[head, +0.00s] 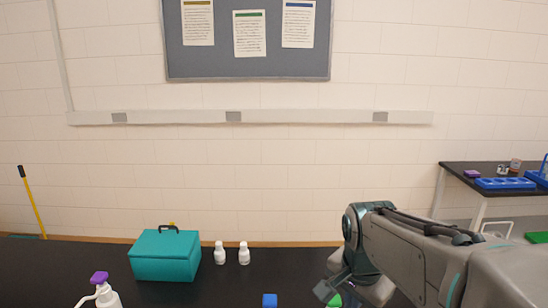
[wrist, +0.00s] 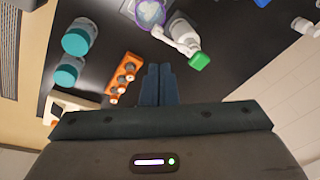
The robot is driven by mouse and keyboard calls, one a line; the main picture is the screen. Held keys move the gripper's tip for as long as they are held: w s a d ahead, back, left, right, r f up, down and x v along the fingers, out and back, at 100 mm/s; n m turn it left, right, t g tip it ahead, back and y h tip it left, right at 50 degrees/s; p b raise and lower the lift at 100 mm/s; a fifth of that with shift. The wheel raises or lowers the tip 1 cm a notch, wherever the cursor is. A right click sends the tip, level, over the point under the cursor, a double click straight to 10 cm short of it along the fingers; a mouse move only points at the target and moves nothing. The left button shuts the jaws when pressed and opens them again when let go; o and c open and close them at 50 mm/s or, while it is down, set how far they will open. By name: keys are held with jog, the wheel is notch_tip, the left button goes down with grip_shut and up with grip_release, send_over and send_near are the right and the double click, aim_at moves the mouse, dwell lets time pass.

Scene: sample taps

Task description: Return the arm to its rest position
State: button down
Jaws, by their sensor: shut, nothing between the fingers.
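My arm (head: 420,255) reaches in from the right side of the head view, bent over the black bench. My gripper (wrist: 159,70) shows in the wrist view with its two dark fingers together and nothing between them. In the head view its end is low, near the bottom edge, and partly hidden by the arm. In the wrist view a white bottle with a green cap (wrist: 201,60) lies just right of the fingertips in the picture. An orange rack (wrist: 122,78) is to their left. I cannot tell how far the fingers are from either.
The black bench (head: 60,265) holds a teal box (head: 166,255), two small white bottles (head: 220,253) (head: 244,254), a purple-topped pump bottle (head: 100,290) and a blue-topped item (head: 270,300). Teal-lidded jars (wrist: 78,38) show in the wrist view. A side table (head: 462,175) stands right.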

jog(key=s+f+n+t, duration=0.1)
jog(key=s+f+n, duration=0.1)
jog(key=s+n, duration=0.6)
jog(key=shift+s+f+n+t+b, duration=0.15)
jog(key=shift+s+n+t+b, duration=0.25)
jog(key=shift+n, duration=0.7)
dwell(0.7)
